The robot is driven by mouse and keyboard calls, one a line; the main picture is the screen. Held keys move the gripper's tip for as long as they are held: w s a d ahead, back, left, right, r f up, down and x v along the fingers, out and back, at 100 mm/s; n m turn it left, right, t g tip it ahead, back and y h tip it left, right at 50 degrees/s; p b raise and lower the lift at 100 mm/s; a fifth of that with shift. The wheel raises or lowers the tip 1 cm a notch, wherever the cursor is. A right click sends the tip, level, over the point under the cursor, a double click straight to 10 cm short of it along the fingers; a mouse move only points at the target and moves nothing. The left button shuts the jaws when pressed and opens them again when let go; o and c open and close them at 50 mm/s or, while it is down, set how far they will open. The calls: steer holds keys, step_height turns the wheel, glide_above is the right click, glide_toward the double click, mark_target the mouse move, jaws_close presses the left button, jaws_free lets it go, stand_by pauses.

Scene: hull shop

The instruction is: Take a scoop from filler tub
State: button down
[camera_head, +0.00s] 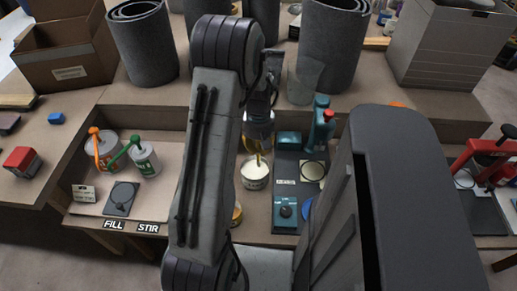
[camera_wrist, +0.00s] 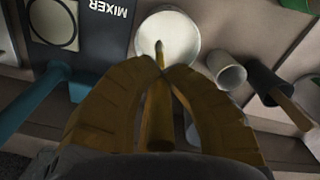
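The filler tub (camera_head: 255,174) is a small round tub with pale filler inside, standing left of the mixer. It also shows in the wrist view (camera_wrist: 183,30) at the top centre. My gripper (camera_head: 258,147) is above the tub, pointing down. In the wrist view its yellow-brown fingers (camera_wrist: 166,72) close around a thin wooden stick-like tool (camera_wrist: 159,112). The tool's tip overlaps the pale filler in the wrist view. I cannot tell how deep the tip is, or whether filler is on it.
The mixer (camera_head: 287,205) stands just right of the tub, with a teal lever. In the wrist view a pale cup (camera_wrist: 227,70) and a dark holder (camera_wrist: 264,79) stand beside the tub. Cans with orange and green handles (camera_head: 147,160) are at left. Grey rolls (camera_head: 143,45) stand behind.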

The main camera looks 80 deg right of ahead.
mark_target(259, 149)
steer(key=shift+r+p, duration=1.2)
steer(key=shift+r, duration=0.7)
steer(key=shift+w, duration=0.15)
